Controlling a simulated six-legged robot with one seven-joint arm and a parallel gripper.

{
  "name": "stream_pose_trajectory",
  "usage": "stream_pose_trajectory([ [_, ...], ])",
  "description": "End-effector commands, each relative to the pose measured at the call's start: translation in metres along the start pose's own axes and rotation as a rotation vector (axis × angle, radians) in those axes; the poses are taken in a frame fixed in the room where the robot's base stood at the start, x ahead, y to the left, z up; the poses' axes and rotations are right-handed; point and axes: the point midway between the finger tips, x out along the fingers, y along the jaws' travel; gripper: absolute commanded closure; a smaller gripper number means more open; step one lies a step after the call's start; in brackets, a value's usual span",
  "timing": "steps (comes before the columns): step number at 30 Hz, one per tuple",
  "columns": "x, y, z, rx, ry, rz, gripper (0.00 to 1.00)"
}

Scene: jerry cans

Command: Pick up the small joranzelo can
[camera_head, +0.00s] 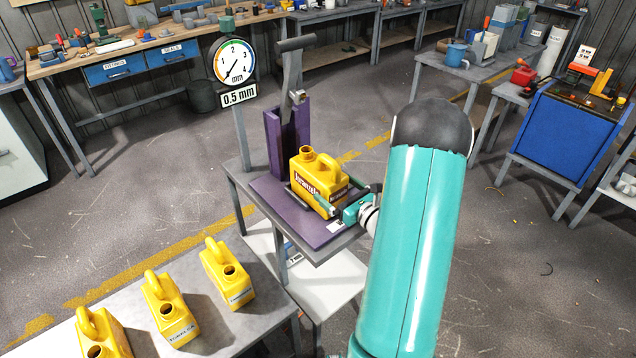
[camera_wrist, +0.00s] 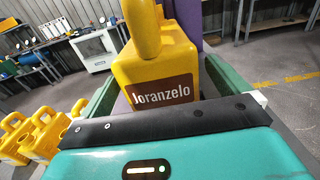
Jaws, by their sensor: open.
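The yellow joranzelo can (camera_head: 317,180), with a brown "Joranzelo" label, stands upright on the purple plate (camera_head: 268,193) of a small press stand. Its spout and handle are on top. In the wrist view the can (camera_wrist: 155,72) fills the middle, label facing me. My gripper (camera_head: 335,200) is open, reaching in from the right low on the can. Its green fingers lie on both sides of the can (camera_wrist: 158,85). Whether either finger touches it, I cannot tell. The finger on the far side is mostly hidden in the head view.
Several yellow cans stand on a grey table at the lower left, one (camera_head: 168,308) labelled "TOMELCA". The purple upright (camera_head: 272,140) with a grey lever stands just behind the joranzelo can. A dial gauge (camera_head: 232,62) reading "0.5 mm" stands behind left. Open floor lies at right.

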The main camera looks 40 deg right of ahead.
Motion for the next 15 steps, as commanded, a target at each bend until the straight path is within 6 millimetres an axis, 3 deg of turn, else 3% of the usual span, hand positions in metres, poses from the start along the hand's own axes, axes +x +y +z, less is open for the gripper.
stream_pose_trajectory([
  [9,0.045,0.002,0.002,-0.001,0.0,0.001,0.0],
  [15,0.047,0.002,0.002,0.0,0.001,0.0,0.0],
])
